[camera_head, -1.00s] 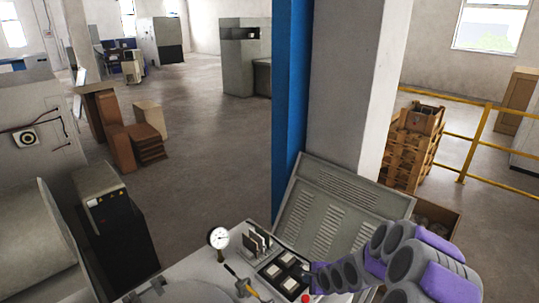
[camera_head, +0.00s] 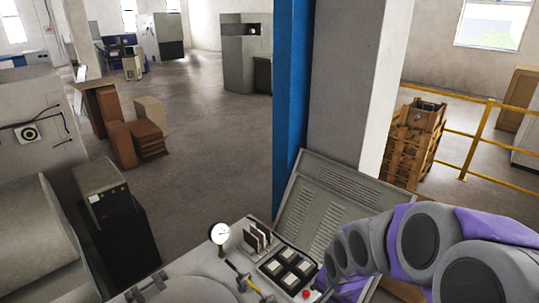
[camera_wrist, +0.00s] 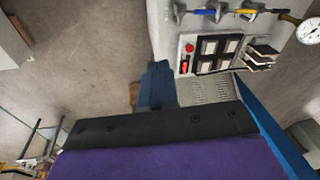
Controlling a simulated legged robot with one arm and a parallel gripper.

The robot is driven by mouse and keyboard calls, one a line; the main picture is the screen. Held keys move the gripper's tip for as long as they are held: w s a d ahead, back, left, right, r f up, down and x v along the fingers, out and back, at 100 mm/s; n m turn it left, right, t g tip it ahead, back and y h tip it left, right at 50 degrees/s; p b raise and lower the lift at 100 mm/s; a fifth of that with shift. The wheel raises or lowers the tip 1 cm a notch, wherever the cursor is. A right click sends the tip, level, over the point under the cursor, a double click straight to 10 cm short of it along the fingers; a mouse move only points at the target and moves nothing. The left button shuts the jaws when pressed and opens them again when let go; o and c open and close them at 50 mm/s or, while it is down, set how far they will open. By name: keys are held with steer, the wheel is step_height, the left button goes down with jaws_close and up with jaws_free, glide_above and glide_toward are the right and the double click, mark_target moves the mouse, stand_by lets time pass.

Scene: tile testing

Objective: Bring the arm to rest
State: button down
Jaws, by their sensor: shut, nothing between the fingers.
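My arm, with purple and grey joints, reaches in from the lower right of the head view, in front of the control console (camera_head: 205,268). In the wrist view my gripper (camera_wrist: 157,70) shows as narrow blue fingers beyond a black and purple body. The fingers are together with nothing between them. In that view the console's black switch panel (camera_wrist: 215,52) and red button (camera_wrist: 189,47) lie beyond and to the right of the fingers. I see no contact with the console. In the head view I cannot make out the fingertips.
A slanted vented grey panel (camera_head: 325,205) stands behind the console, against a blue and white pillar (camera_head: 290,100). A pressure gauge (camera_head: 219,233) and levers stick up from the console. Wooden crates (camera_head: 408,150) and a yellow railing (camera_head: 475,140) stand at right. Open floor lies behind, left of the pillar.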

steer(key=s+r+n+g, duration=0.2)
steer(key=s+r+n, duration=0.1)
steer(key=s, duration=0.9)
steer(key=s+r+n+g, duration=0.2)
steer(key=s+r+n, duration=0.2)
steer(key=s, duration=0.8)
steer(key=shift+s+a+r, duration=0.2)
steer(key=shift+a+r, duration=0.15)
steer(key=shift+r, duration=0.15)
